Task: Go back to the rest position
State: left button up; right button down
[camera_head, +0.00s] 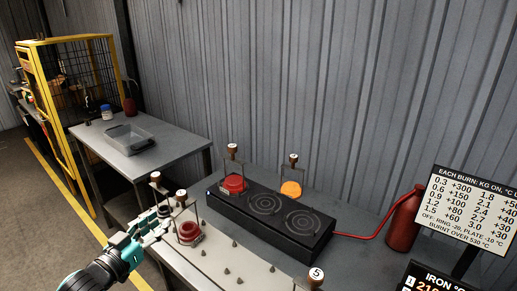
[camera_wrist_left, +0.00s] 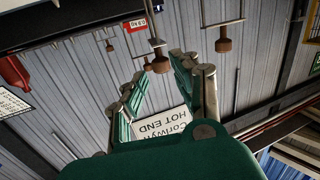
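My left gripper (camera_head: 152,222) is at the left end of the pale plate (camera_head: 250,268) in the head view, beside a red mould (camera_head: 189,232) in a wire frame. In the left wrist view the gripper's fingers (camera_wrist_left: 158,72) are spread, with nothing held between them. Wooden knobs on rods (camera_wrist_left: 160,63) hang beyond the fingertips there. Another red mould (camera_head: 233,184) and an orange, glowing-looking one (camera_head: 291,188) sit on the black burner unit (camera_head: 262,228). My right gripper is in neither view.
A red gas bottle (camera_head: 402,225) with a hose stands right of the burners, near a black-and-white sign (camera_head: 467,205). A grey table (camera_head: 165,148) with a tray (camera_head: 130,138) is at the left, before a yellow cage (camera_head: 75,85). Open floor (camera_head: 45,215) lies at the left.

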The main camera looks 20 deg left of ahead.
pick_arm(q)
jog(key=s+d+f+g+y, duration=0.1)
jog(key=s+d+f+g, duration=0.25)
jog(key=f, duration=0.35)
jog(key=s+d+f+g+y, duration=0.1)
jog(key=s+d+f+g, duration=0.3)
jog(key=f, duration=0.3)
jog(key=s+d+f+m+g, duration=0.1)
jog(key=s+d+f+g, duration=0.2)
jog(key=s+d, duration=0.4)
jog(key=s+d+f+m+g, duration=0.1)
jog(key=s+d+f+g, duration=0.15)
jog(key=s+d, duration=0.45)
notch_tip(320, 180, down, 24)
jog(key=s+a+g, duration=0.2)
jog(key=s+a, duration=0.1)
jog(key=s+a+f+g, duration=0.1)
jog(key=s+a+f, duration=0.1)
jog(key=s+f, duration=1.4)
jog(key=shift+a+f, duration=0.35)
jog(key=shift+f, duration=0.5)
